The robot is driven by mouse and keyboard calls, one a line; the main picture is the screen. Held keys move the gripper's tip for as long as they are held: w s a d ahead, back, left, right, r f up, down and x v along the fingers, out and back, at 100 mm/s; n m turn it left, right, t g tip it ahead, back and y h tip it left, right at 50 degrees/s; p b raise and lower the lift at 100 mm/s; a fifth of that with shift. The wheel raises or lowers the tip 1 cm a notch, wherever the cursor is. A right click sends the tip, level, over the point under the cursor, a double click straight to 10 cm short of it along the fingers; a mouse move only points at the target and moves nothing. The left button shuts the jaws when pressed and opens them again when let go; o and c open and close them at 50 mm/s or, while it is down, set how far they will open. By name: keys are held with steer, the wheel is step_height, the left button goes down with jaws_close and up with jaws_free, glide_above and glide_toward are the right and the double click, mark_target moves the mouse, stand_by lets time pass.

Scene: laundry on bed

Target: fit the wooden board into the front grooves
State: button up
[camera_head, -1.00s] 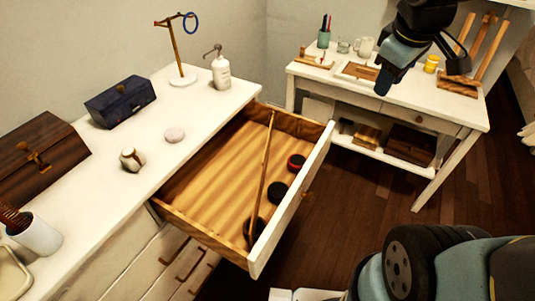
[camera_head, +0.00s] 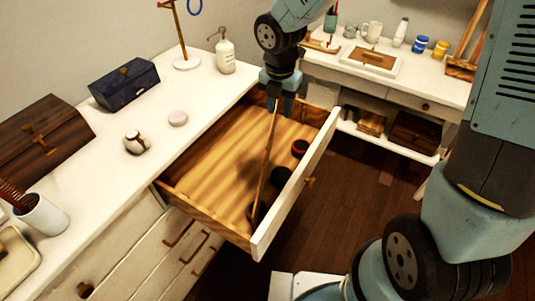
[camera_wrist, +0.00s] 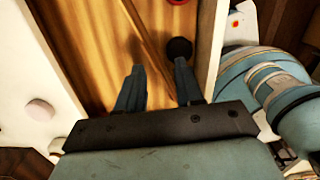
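The wooden board (camera_head: 265,160) is a long thin strip standing on edge in the open drawer (camera_head: 218,168), running lengthwise near its front panel. It looks slightly slanted to that panel. My gripper (camera_head: 281,103) is over the board's far end, pointing down. In the wrist view, my gripper (camera_wrist: 160,66) is open, its two fingers apart, with the board (camera_wrist: 143,35) passing between them. I cannot tell whether the fingers touch it. The front grooves are not distinguishable in either view.
A red-topped round tin (camera_head: 300,148) and a dark one (camera_head: 282,175) lie between the board and the drawer front (camera_head: 295,185); another dark round thing (camera_head: 257,212) is by the board's near end. The dresser top holds a soap bottle (camera_head: 224,53) and a blue box (camera_head: 124,84).

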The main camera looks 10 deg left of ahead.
mark_target(267, 149)
steer(key=a+f+n, duration=0.1)
steer(key=f, duration=0.4)
steer(key=s+a+f+n, duration=0.1)
steer(key=f, duration=0.4)
steer(key=s+a+f+n, duration=0.1)
steer(key=f, duration=0.4)
steer(key=shift+f+g, duration=0.3)
steer(key=shift+f, duration=0.05)
steer(key=shift+w+f, duration=0.1)
steer(key=shift+f, duration=0.45)
jaws_close()
